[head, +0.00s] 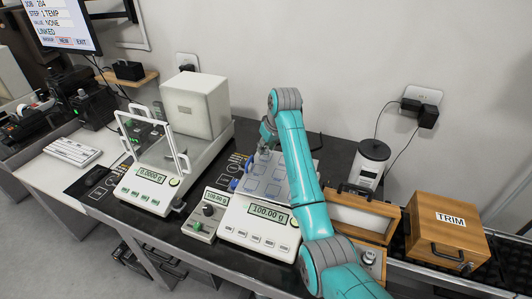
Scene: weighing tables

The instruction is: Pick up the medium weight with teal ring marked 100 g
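My gripper (264,150) is small in the head view and points down over the back of the grey plate with blue-outlined squares (276,189). That plate belongs to the balance with a front display (269,212) reading 100.00 g. I cannot make out the gripper's fingers well enough to say whether they are open or shut. A small grey shape is at the fingertips, but I cannot tell whether it is a weight. No teal ring marked 100 g can be told apart. My teal arm hides the right part of the plate.
A small unit (204,224) also reads 100.00 g. Left stands a balance with an open glass frame (150,190), reading 0.0000 g, before a white box (195,103). On the right are a wooden tray (394,209), a TRIM box (446,236) and a canister (369,163).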

